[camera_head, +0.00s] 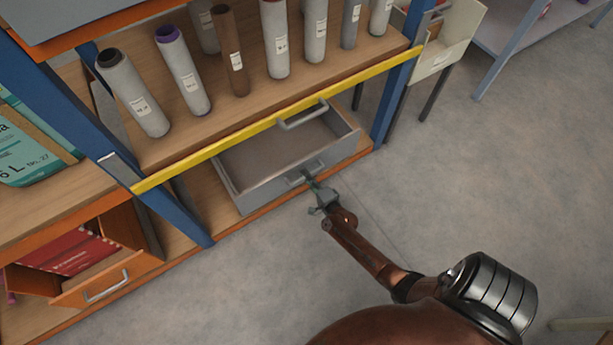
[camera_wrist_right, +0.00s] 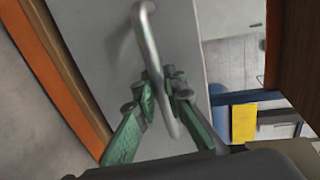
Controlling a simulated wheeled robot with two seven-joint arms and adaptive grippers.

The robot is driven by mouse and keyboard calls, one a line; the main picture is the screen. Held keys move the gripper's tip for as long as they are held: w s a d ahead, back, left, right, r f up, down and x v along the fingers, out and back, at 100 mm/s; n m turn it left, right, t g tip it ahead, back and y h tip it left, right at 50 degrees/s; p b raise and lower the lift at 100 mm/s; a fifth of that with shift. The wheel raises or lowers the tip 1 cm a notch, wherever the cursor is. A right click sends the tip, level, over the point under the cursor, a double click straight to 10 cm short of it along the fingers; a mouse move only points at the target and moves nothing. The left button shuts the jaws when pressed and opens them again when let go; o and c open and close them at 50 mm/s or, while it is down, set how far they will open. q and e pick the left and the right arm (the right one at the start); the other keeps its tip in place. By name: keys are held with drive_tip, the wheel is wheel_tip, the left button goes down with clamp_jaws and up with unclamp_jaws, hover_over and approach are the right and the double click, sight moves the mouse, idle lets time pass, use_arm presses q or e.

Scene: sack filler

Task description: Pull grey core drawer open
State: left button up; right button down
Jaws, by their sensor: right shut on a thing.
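The grey drawer (camera_head: 283,187) sits low in the shelf, under the yellow beam. It is pulled partly out, and its bare inner floor shows. My right gripper (camera_head: 311,185) is at the handle on the drawer's front. In the right wrist view, the green fingers of my right gripper (camera_wrist_right: 165,97) are shut on the metal handle (camera_wrist_right: 150,45), one finger on each side of the bar. The grey drawer front (camera_wrist_right: 95,40) lies behind it. My left gripper is not in view.
Several upright rolls (camera_head: 182,70) stand on the wooden shelf above. The yellow beam (camera_head: 270,120) crosses over the drawer, with another grey handle (camera_head: 303,117) just below it. An orange drawer (camera_head: 105,285) with red packs stands open at lower left. The floor (camera_head: 480,190) at right is clear.

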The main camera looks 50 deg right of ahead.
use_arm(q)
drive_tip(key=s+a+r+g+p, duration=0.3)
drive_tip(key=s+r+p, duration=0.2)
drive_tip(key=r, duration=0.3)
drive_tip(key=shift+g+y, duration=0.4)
use_arm(e)
drive_tip(key=f+v, duration=0.3)
drive_tip(key=v, duration=1.2)
drive_tip(key=s+f+v, duration=0.1)
drive_tip(key=f+v, duration=0.2)
drive_tip(key=v, duration=1.2)
drive_tip(key=shift+s+a, duration=0.25)
drive_tip(key=shift+a, duration=0.05)
drive_tip(key=shift+f, duration=0.1)
drive_tip(key=c, duration=2)
unclamp_jaws()
drive_tip(key=v, duration=1.2)
